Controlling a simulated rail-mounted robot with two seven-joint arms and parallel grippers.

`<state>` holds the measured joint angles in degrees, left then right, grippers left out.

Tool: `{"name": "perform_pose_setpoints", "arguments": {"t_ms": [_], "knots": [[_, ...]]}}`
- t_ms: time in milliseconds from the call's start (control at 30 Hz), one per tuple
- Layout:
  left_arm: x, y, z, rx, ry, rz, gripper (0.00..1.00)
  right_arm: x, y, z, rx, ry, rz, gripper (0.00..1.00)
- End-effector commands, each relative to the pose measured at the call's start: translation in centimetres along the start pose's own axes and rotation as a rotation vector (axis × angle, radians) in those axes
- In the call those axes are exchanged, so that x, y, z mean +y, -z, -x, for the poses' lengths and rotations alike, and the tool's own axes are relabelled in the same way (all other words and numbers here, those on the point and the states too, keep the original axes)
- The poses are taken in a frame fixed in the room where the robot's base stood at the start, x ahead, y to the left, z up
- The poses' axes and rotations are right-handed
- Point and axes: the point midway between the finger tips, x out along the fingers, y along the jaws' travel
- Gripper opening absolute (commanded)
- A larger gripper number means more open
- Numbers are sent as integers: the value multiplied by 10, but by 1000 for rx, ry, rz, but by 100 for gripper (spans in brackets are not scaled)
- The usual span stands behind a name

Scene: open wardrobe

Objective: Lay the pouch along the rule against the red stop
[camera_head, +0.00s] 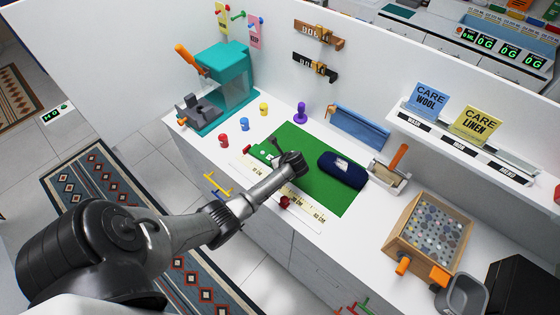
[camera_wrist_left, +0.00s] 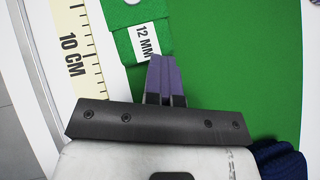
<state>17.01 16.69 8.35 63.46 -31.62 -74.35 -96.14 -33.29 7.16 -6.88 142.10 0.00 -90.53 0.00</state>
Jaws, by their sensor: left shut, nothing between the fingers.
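The dark navy pouch (camera_head: 342,170) lies on the green mat (camera_head: 325,193), to the right of my left gripper (camera_head: 273,157). Its knitted-looking edge (camera_wrist_left: 283,161) shows at the lower right in the left wrist view. The pale rule (camera_head: 306,211) runs along the mat's front edge; its "10 CM" mark (camera_wrist_left: 68,55) shows in the wrist view. The red stop (camera_head: 284,202) sits at the rule, below my wrist in the head view. My left gripper's purple fingers (camera_wrist_left: 166,76) are together and empty, close to a green piece labelled "12 MM" (camera_wrist_left: 145,42). My right gripper is not visible.
Red, blue and yellow pegs (camera_head: 244,124) and a teal press (camera_head: 225,85) stand at the left. A purple-handled tool (camera_head: 301,113) stands behind the mat. A wooden tray (camera_head: 402,220) of discs is at the right. The mat's near right part is clear.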

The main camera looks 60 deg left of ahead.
Motion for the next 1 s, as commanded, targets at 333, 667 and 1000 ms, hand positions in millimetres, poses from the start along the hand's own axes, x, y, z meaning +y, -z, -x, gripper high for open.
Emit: {"name": "perform_pose_setpoints", "arguments": {"t_ms": [333, 667, 1000], "knots": [[-1, 27, 35, 4, -4, 4, 0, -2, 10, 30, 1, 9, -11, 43], [-2, 28, 97, 5, -1, 6, 0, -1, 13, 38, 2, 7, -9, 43], [-3, 29, 125, 4, -3, 6, 0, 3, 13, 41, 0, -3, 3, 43]]}}
